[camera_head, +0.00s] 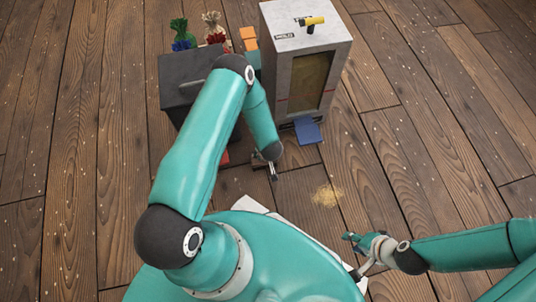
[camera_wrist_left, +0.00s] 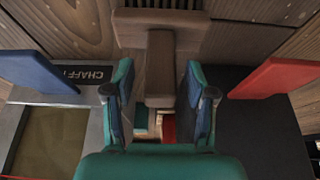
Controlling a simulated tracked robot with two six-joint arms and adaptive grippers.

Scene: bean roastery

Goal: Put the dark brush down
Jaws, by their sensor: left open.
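The brush (camera_wrist_left: 160,65), brown with dark bristles at its head, shows in the left wrist view. Its handle reaches back between the fingers of my left gripper (camera_wrist_left: 160,105), which are spread with a gap on each side of it. I cannot tell whether the brush rests on the floor. In the head view my left gripper (camera_head: 271,170) is small and partly hidden by its own arm, in front of the dark box. I cannot make out the brush there. My right gripper (camera_head: 353,246) is low on the right; its jaw opening is unclear.
Tan crumbs (camera_head: 327,195) lie on the floor. The right side is clear.

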